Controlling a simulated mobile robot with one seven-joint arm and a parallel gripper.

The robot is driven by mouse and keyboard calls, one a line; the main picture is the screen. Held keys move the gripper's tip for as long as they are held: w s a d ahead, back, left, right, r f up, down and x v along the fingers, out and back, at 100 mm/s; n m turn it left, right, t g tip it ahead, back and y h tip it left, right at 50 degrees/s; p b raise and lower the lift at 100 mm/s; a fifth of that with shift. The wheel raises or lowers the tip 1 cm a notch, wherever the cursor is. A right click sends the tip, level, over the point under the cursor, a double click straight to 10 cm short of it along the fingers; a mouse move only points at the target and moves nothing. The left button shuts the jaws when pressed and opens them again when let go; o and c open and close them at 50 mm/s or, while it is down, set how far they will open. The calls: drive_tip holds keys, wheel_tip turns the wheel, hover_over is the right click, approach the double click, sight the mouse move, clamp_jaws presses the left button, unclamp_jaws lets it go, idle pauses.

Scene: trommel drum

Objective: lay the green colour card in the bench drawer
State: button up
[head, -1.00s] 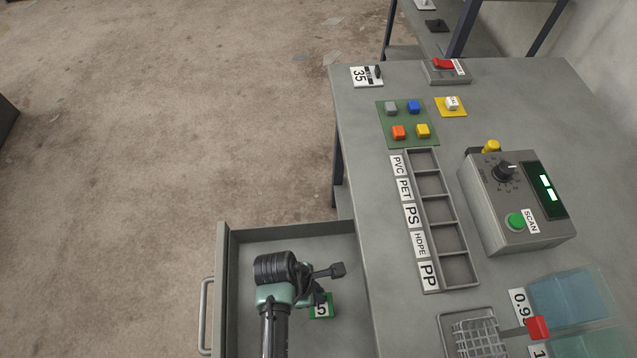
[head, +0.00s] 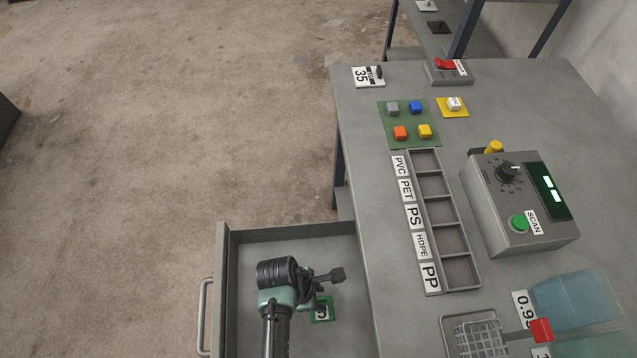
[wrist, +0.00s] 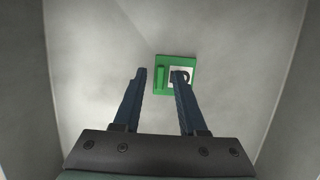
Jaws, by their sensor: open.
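The green colour card (head: 329,315) lies in the open bench drawer (head: 226,280), on its floor, near the bench side. It has a white label with a dark mark, partly hidden by my gripper in the head view. In the wrist view the card (wrist: 161,62) lies just past my fingertips, a small raised green bar on its left part. My gripper (wrist: 161,74) is open, with nothing between its fingers. The right fingertip overlaps the card's label in that view; I cannot tell whether it touches. My gripper (head: 322,296) is inside the drawer's outline in the head view.
The bench (head: 385,220) stands right of the drawer, with a labelled sorting tray (head: 434,222), a grey scan box (head: 518,207), coloured cubes on a green mat (head: 408,112) and a wire basket (head: 475,334). The drawer handle (head: 203,315) faces left, over open floor.

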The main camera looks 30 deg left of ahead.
drive_tip(key=p+v, duration=0.3)
drive_tip(key=v, duration=0.9)
drive_tip(key=shift+r, duration=0.15)
drive_tip(key=shift+w, duration=0.1)
